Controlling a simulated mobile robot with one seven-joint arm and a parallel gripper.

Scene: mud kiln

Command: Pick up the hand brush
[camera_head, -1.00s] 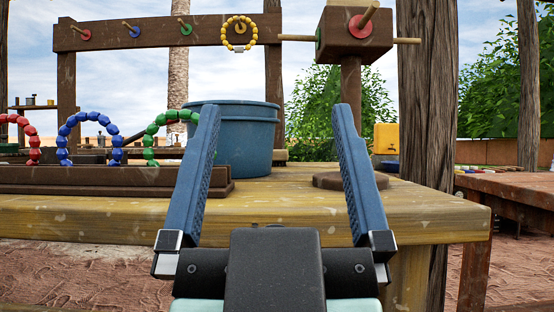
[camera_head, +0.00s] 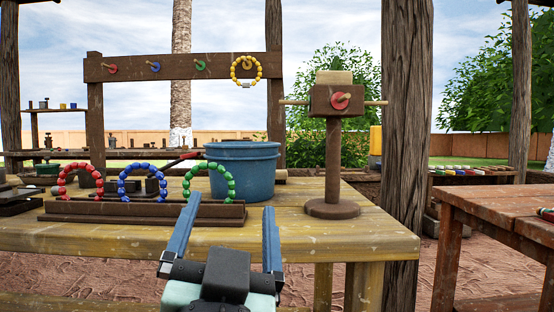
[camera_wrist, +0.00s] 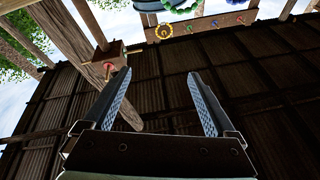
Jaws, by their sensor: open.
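I cannot make out a hand brush for certain in either view. A thin dark item with a red end (camera_head: 184,157) lies behind the bead rings on the wooden table, too small to identify. A small coloured item (camera_head: 546,214) is cut off at the right edge, on the reddish table; I cannot tell what it is. My gripper (camera_head: 230,212) is open and empty in front of the wooden table's front edge. In the wrist view, my gripper (camera_wrist: 159,75) has its fingers wide apart with nothing between them.
The wooden table (camera_head: 300,232) holds a blue bucket (camera_head: 245,172), a rack (camera_head: 145,212) with red, blue and green bead rings, and a peg post (camera_head: 332,160). A thick post (camera_head: 405,130) stands behind. A reddish table (camera_head: 495,205) is at right, with open ground between the tables.

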